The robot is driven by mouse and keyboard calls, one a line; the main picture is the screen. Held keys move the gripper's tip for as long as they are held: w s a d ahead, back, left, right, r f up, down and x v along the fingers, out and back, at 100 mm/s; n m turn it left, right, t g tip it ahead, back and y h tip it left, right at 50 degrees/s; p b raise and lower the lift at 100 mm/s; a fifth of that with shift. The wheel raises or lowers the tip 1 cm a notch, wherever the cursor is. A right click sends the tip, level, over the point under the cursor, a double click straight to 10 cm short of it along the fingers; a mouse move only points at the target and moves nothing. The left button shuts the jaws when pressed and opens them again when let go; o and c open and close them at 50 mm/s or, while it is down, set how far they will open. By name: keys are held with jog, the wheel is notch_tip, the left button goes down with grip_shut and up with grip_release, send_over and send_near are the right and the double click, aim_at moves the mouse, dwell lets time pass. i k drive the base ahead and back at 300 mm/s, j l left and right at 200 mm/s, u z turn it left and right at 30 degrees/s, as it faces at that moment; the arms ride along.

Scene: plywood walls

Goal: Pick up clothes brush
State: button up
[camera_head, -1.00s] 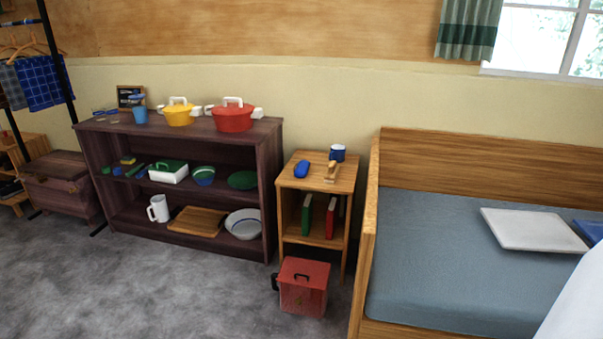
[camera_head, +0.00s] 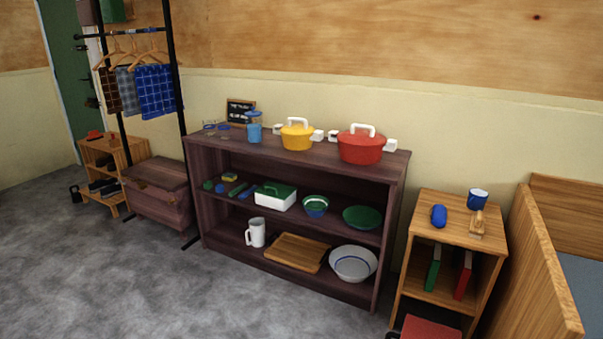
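A small light-wood object (camera_head: 477,222), which looks like the clothes brush, rests on top of the wooden nightstand (camera_head: 457,229) at the right. It is near the nightstand's right edge, in front of a blue mug (camera_head: 478,199) and to the right of a blue rounded object (camera_head: 439,215). It is small in the picture, so its bristles cannot be made out. My gripper is not in view.
A dark shelf unit (camera_head: 300,283) with pots and dishes stands left of the nightstand. The bed's wooden end (camera_head: 535,265) is close on its right. A red box (camera_head: 430,328) sits on the floor before it. Grey floor (camera_head: 150,285) is clear at front left.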

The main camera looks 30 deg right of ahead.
aim_at(477, 227)
jog(key=i+z, duration=0.35)
jog(key=i, duration=0.2)
jog(key=i+j+z, duration=0.15)
jog(key=i+z, duration=0.6)
jog(key=i+j+z, duration=0.1)
jog(key=z, duration=0.3)
jog(key=i+j+z, duration=0.2)
jog(key=z, duration=0.15)
jog(key=i+j+z, duration=0.1)
jog(key=i+z, duration=0.25)
jog(key=i+j+z, duration=0.1)
jog(key=z, duration=0.25)
jog(key=i+j+z, duration=0.2)
jog(key=j+z, duration=0.15)
jog(key=i+j+z, duration=0.4)
jog(key=k+j, duration=0.05)
jog(key=k, duration=0.05)
